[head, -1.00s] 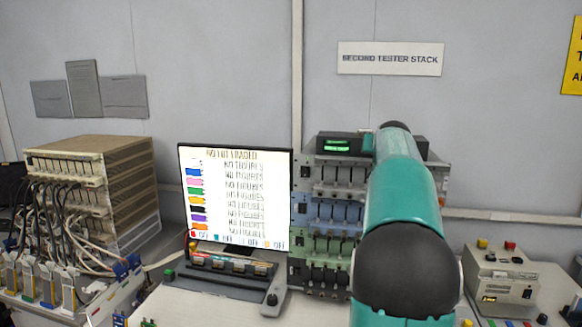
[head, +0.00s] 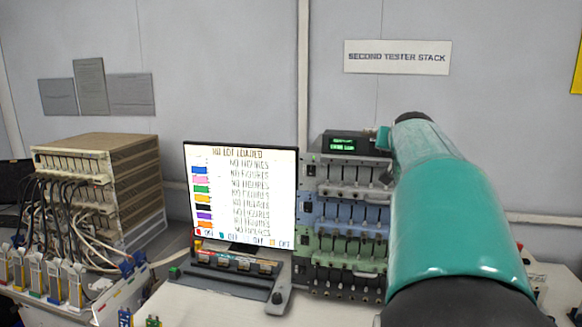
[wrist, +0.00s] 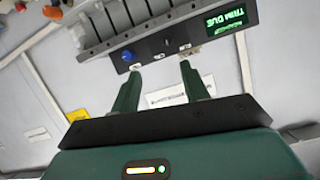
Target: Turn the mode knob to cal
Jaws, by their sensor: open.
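The tester's top unit (head: 322,143) is a dark box with a lit green display (head: 342,145), at the top of the stack. In the wrist view its dark front panel (wrist: 150,48) appears upside down, with the green display (wrist: 223,35) reading TRIM DUE. A round blue knob (wrist: 127,56) sits on this panel, left of my fingers' gap. Small labels beside it are too blurred to read, so I cannot tell its setting. My gripper (wrist: 160,71) is open and empty, its two green fingers pointing toward the panel. In the head view my teal arm hides most of the panel.
A monitor (head: 240,195) reading NO LOT LOADED stands left of the stack. A cabled rack (head: 100,185) stands at far left. Bare bench (head: 190,303) shows in front.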

